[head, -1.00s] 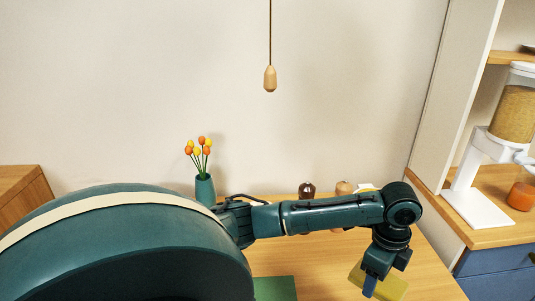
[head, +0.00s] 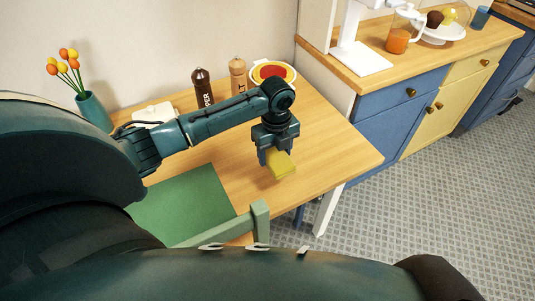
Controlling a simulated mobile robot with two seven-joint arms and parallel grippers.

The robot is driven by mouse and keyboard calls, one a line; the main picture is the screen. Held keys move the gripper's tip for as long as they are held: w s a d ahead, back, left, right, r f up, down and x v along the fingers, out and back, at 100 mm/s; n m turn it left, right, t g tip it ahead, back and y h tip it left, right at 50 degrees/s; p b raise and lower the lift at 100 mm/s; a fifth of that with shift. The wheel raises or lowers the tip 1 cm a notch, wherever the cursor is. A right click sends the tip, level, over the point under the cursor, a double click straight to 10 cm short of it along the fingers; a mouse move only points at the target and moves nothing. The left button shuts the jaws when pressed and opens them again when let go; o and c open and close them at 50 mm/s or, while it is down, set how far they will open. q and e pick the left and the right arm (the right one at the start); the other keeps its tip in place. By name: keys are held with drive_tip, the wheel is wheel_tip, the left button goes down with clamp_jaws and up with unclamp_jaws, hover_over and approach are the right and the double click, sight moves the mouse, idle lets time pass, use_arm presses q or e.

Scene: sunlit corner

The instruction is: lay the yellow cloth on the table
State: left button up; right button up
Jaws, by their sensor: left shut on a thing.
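The yellow cloth (head: 281,166) shows as a small flat yellow piece under my left gripper (head: 275,156). The gripper points down and is shut on the cloth, near the right part of the wooden table (head: 328,150). I cannot tell whether the cloth touches the tabletop. Part of the cloth is hidden by the gripper's fingers. My right gripper is not in view.
A green mat (head: 185,205) lies left of the gripper. A dark pepper mill (head: 203,92), a light wooden mill (head: 238,75), a bowl (head: 272,72) and a vase of flowers (head: 92,110) stand toward the wall. A green chair back (head: 260,222) is at the near edge.

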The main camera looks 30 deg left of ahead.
sight(274, 166)
use_arm(q)
drive_tip(key=shift+f, duration=2.75)
drive_tip(key=shift+f, duration=0.2)
drive_tip(key=o, duration=0.9)
drive_tip(key=shift+o, duration=0.2)
wheel_tip(274, 166, up, 12)
drive_tip(key=shift+r, duration=0.25)
drive_tip(key=shift+f, duration=0.1)
